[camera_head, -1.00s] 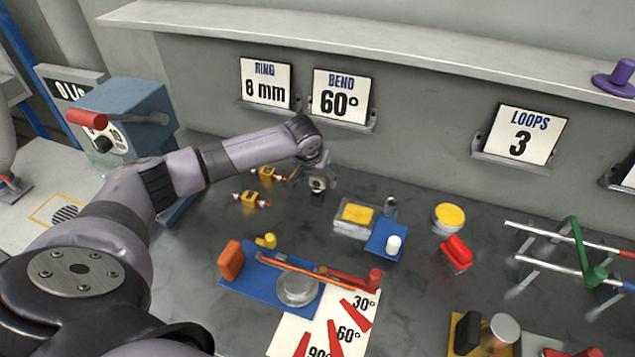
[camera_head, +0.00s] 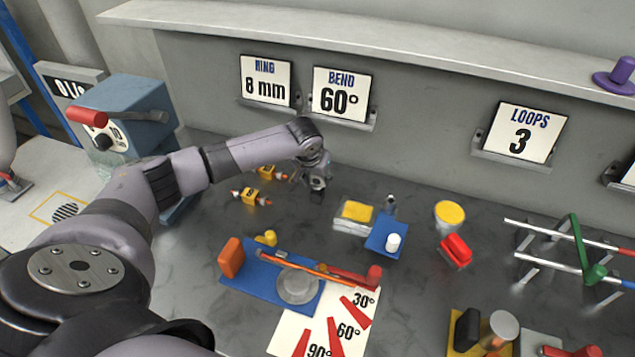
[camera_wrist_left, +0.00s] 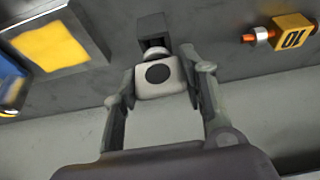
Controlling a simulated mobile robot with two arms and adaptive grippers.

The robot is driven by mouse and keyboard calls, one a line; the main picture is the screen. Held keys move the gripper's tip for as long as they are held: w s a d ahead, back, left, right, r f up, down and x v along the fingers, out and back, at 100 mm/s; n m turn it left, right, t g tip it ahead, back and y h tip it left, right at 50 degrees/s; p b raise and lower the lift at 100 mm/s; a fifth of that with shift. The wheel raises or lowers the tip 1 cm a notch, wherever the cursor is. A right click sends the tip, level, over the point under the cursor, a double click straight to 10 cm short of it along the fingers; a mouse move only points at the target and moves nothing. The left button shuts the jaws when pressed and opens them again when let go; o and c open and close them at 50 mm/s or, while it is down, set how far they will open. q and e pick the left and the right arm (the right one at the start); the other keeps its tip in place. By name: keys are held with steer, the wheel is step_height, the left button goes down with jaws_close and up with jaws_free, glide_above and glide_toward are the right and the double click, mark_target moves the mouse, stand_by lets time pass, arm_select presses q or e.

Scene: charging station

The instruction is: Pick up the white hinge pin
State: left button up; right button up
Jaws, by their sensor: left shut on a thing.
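A short white cylinder (camera_head: 393,242) stands on a small blue plate (camera_head: 376,246) in the head view; it is the thing there that looks most like the white hinge pin. My left gripper (camera_head: 318,190) is up and to the left of it, clearly apart. In the left wrist view my left gripper (camera_wrist_left: 162,85) is shut on a pale block with a dark disc (camera_wrist_left: 160,74). A dark hollow block (camera_wrist_left: 152,33) shows just beyond the pale one; I cannot tell whether they are joined. My right gripper is not in view.
A tray with a yellow pad (camera_head: 356,212) stands left of the blue plate. Yellow tagged pieces (camera_head: 250,197) lie left of my gripper. A blue bending fixture (camera_head: 240,283) is in front. A yellow-topped can (camera_head: 449,215) and a red block (camera_head: 456,250) stand right.

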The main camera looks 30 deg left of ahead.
arm_select(q)
steer(key=shift+c, duration=1.1)
